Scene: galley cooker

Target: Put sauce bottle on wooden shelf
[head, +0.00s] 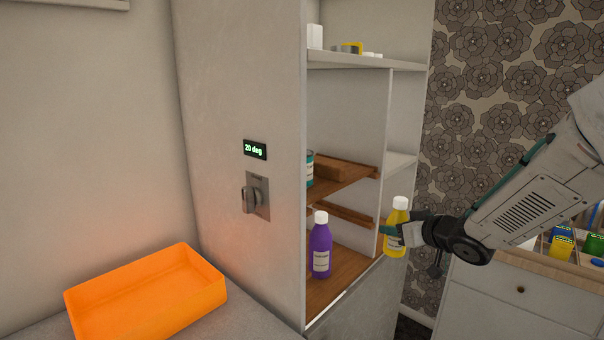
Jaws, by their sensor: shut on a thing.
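My gripper (400,232) is shut on a yellow bottle (396,246) with a white cap and a pale label too small to read. It holds the bottle nearly upright, in front of the right side of the open cabinet. Inside the cabinet, an upper wooden shelf (352,178) carries a teal-and-white can (310,170) and a brown block. A lower wooden shelf (346,264) carries a purple bottle (321,250) with a white cap, standing near its front left. The cabinet's side wall hides the left part of both shelves.
A white divider (384,150) stands right of the wooden shelves. A white top shelf (350,61) holds small items. An orange tray (215,292) sits on the counter at the left. A drawer unit (500,288) with coloured boxes stands at the right. The lower shelf has room right of the purple bottle.

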